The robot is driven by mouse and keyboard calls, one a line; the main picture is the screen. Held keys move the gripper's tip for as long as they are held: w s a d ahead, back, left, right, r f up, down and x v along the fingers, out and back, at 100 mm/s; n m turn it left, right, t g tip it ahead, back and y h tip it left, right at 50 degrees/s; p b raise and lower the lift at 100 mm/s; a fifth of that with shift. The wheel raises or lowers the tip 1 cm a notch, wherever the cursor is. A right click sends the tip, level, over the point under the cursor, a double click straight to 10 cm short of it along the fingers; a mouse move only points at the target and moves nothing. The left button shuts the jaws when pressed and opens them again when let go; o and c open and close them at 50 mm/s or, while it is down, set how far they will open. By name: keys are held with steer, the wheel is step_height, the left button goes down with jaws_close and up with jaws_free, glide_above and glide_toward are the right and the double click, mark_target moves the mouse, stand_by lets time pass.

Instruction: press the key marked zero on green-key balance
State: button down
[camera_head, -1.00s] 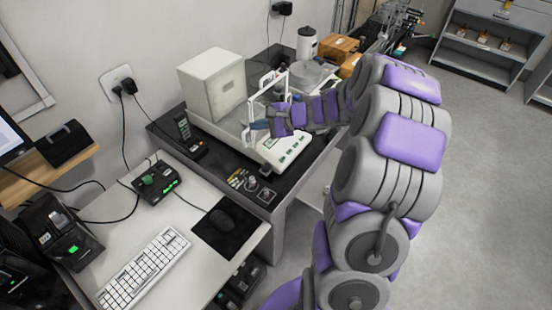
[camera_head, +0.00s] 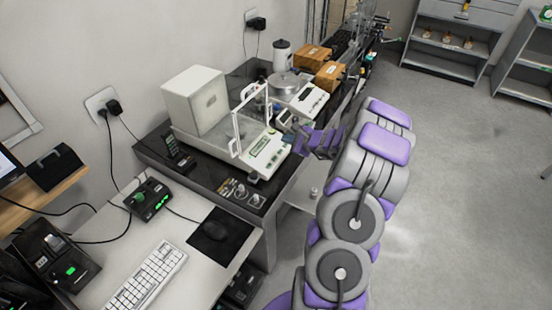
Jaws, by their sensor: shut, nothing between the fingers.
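The green-key balance (camera_head: 267,146) stands on the black-topped table. It has a white front panel with small green keys and a display, and a clear, white-framed draft shield (camera_head: 236,128) above it. The marks on the keys are too small to read. My gripper (camera_head: 297,141) is shut and empty. It is just right of the balance's panel, near the table's right edge, and seems apart from the keys. Its fingertips are small and partly hard to make out against the dark links.
A second balance with a round pan (camera_head: 288,83) stands behind, with brown boxes (camera_head: 313,56) beyond. A white box-shaped unit (camera_head: 196,99) stands to the left. Small weights (camera_head: 239,191) lie at the table's front. The floor to the right (camera_head: 450,180) is clear.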

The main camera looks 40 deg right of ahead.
mark_target(275, 158)
steer(key=f+b, duration=0.1)
steer(key=f, duration=0.1)
steer(key=w+a+f+b, duration=0.1)
steer(key=f+b, duration=0.1)
steer(key=f, duration=0.1)
steer(key=w+f+b, duration=0.1)
steer(key=f+b, duration=0.1)
steer(key=shift+w+a+f, duration=0.15)
steer(key=shift+a+f, duration=0.05)
steer(key=shift+f, duration=0.2)
steer(key=shift+a+f, duration=0.1)
steer(key=shift+a, duration=0.7)
steer(key=shift+d, duration=0.65)
steer(key=shift+a, duration=0.5)
steer(key=shift+d, duration=0.35)
